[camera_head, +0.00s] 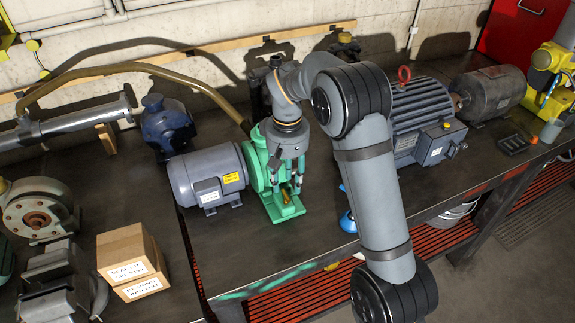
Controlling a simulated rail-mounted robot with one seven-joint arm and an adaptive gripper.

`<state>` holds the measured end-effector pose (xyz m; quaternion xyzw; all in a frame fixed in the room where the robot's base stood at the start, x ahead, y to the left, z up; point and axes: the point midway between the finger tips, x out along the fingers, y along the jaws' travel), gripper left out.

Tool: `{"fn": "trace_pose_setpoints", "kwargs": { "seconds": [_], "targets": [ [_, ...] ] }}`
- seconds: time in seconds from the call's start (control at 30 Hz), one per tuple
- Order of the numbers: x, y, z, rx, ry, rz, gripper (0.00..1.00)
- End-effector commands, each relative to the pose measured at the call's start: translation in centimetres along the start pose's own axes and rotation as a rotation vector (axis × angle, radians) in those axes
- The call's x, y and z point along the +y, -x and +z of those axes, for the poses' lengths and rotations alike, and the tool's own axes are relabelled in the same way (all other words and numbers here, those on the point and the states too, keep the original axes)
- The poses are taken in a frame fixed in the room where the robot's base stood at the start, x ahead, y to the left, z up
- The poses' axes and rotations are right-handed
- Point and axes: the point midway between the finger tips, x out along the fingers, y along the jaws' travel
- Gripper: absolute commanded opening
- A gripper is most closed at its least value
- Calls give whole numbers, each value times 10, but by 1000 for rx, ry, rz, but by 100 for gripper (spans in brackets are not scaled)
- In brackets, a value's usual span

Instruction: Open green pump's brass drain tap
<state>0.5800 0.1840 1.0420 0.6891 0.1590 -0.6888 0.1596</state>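The green pump (257,162) stands on the dark workbench, coupled to a grey motor (209,174) on its left. Its green foot (287,210) sticks out toward the front. A small brass-coloured part (285,194), which looks like the drain tap, shows low on the pump just above that foot. My gripper (288,186) points down in front of the pump, with its fingers close around or beside the brass part. The tap's handle is too small and too covered to make out its position. I cannot tell whether the fingers touch it.
A large blue-grey motor (423,118) with a red lifting eye stands to the right. A blue object (348,222) lies behind my forearm. Cardboard boxes (131,261) and other machines are at the left. The bench top in front of the pump (235,260) is clear.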

Motion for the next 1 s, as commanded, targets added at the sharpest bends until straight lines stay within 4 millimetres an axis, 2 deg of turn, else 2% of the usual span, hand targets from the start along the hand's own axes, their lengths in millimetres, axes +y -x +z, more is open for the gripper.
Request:
{"fn": "trace_pose_setpoints", "kwargs": {
  "seconds": [0.03, 0.2, 0.4, 1.0],
  "targets": [
    [0, 12, -1, 6, -1, 0, 37],
    [0, 46, -1, 5, -1, 0, 37],
    [0, 68, 0, 0, 0, 0, 37],
    [0, 70, 1, -2, 0, 0, 37]
  ]
}}
